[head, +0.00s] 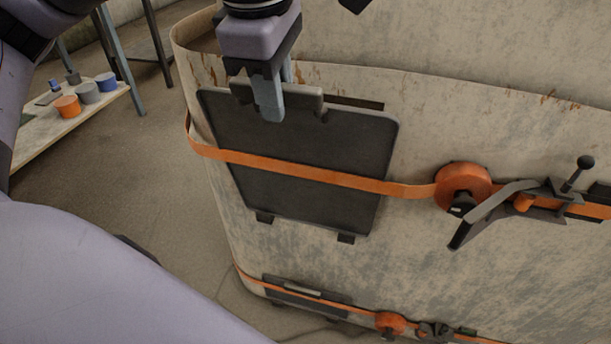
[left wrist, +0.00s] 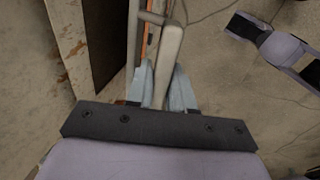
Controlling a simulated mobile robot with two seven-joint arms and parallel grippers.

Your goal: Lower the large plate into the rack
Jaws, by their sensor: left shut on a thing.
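The large plate (head: 310,150) is dark grey, flat and nearly square with rounded corners. It stands upright, slightly tilted in the picture, against the side of a big curved beige wall. An orange strap (head: 320,178) runs across its front. My left gripper (head: 270,106) points down at the plate's top edge and is shut on its grey grip bar (head: 308,101). In the left wrist view a pale bar (left wrist: 168,62) lies between the two fingers. Two small dark brackets (head: 346,238) show at the plate's lower edge; whether it rests on them I cannot tell. My right gripper does not show.
The beige curved wall (head: 480,130) carries an orange reel (head: 463,186) and a lever clamp (head: 525,200) right of the plate. A lower strap has another reel (head: 390,324). A low table (head: 50,140) with orange, grey and blue pots stands at left. Floor between is bare.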

